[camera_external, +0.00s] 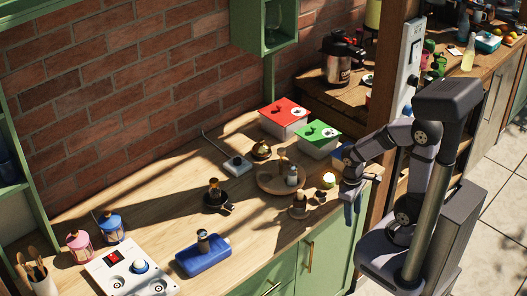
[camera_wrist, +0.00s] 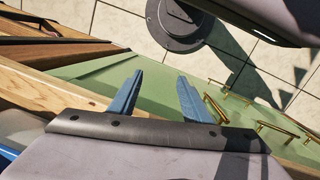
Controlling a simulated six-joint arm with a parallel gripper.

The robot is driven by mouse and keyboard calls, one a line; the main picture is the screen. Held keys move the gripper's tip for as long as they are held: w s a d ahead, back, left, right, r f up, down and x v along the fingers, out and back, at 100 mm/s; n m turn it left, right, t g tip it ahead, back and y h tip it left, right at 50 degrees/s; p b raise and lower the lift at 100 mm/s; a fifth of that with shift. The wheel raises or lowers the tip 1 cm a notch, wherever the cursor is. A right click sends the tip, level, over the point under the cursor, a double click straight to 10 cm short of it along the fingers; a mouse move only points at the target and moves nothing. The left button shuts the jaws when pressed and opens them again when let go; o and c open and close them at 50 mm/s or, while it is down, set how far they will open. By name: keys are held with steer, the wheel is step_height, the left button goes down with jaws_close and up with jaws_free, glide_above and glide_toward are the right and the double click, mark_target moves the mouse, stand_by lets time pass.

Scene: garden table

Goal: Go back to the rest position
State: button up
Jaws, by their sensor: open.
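My gripper (camera_external: 350,205) hangs at the right front edge of the wooden table (camera_external: 150,200) in the external view, with my arm folded close to my column. In the wrist view my gripper (camera_wrist: 158,98) shows two blue fingers spread apart with nothing between them. Beyond the fingers are the green cabinet front (camera_wrist: 235,85) and the paved floor (camera_wrist: 120,20). I see no object held.
A round wooden board (camera_external: 268,184) with small bottles stands left of my gripper. Behind are a red-lidded box (camera_external: 285,112) and a green-lidded box (camera_external: 318,135). A blue container (camera_external: 203,257) and a white panel (camera_external: 135,275) lie at the front left.

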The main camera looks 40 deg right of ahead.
step_height(320, 180, up, 11)
steer(key=w+m+t+y+p, duration=0.1)
steer(key=m+p, duration=0.1)
steer(key=p, duration=1)
steer(key=shift+r+m, duration=0.2)
steer(key=shift+m, duration=0.1)
steer(key=shift+w+a, duration=0.1)
